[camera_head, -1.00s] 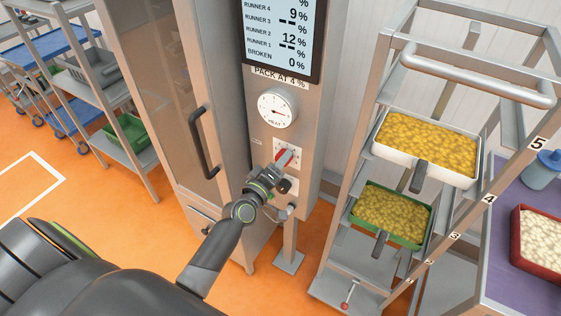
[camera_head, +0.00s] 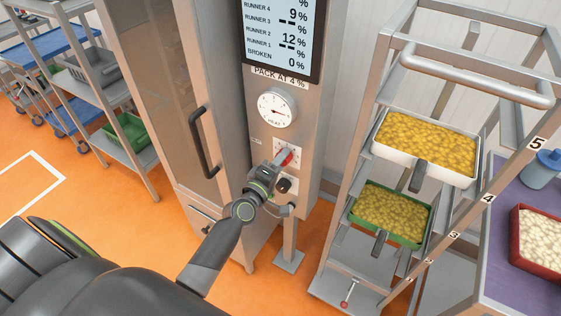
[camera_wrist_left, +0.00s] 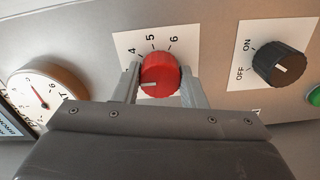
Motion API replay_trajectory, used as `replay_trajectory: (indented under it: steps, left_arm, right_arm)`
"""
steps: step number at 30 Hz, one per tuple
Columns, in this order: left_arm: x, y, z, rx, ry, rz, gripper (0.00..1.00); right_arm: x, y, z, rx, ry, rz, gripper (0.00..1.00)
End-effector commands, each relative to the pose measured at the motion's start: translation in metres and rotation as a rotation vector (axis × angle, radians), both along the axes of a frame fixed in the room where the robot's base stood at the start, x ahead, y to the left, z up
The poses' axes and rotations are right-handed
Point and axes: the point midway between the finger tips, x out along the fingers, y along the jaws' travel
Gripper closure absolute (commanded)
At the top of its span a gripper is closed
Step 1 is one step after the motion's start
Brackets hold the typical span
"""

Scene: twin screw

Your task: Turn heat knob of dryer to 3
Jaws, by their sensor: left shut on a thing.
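The red heat knob (camera_head: 287,157) is on a white numbered plate on the front of the dryer (camera_head: 315,120), below the round gauge. In the left wrist view the knob (camera_wrist_left: 160,72) shows 4, 5 and 6 around its upper side. Its white pointer mark faces left and slightly down in that view; the number there is hidden by a finger. My left gripper (camera_head: 279,166) is shut on the knob, with one finger on each side, as the left wrist view (camera_wrist_left: 160,82) shows. My right gripper is not in view.
A black ON/OFF knob (camera_wrist_left: 279,65) sits close beside the red knob. A round gauge (camera_head: 277,109) and a display (camera_head: 282,35) are above. The door handle (camera_head: 204,143) is to the left. A rack (camera_head: 345,210) with trays of pasta stands to the right.

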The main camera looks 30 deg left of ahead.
Motion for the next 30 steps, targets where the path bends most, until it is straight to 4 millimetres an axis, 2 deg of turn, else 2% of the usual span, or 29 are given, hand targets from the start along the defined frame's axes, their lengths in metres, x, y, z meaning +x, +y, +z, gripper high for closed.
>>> replay_trajectory:
  steps: [2,3,7,16,20,23,30]
  left_arm:
    - [0.000,0.000,-0.001,0.000,0.002,0.000,0.85]
    - [0.000,0.000,-0.001,0.000,0.002,0.000,0.59]
    - [0.000,0.000,-0.001,0.001,0.001,0.000,0.42]
    - [-0.001,0.000,0.000,0.001,0.001,0.000,0.41]
    - [-0.010,0.001,-0.001,0.001,0.001,0.000,0.41]
    - [-0.025,0.002,-0.002,0.001,0.001,0.001,0.41]
    - [-0.076,0.006,-0.005,0.001,0.003,0.002,0.41]
  right_arm:
    - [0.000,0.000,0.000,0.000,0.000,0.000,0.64]
    - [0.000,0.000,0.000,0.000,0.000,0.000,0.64]
    - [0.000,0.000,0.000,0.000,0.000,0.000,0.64]
    - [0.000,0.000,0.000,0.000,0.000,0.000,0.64]
    - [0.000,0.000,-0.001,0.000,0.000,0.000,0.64]
    - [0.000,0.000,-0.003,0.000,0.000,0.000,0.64]
    - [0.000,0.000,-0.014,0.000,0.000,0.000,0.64]
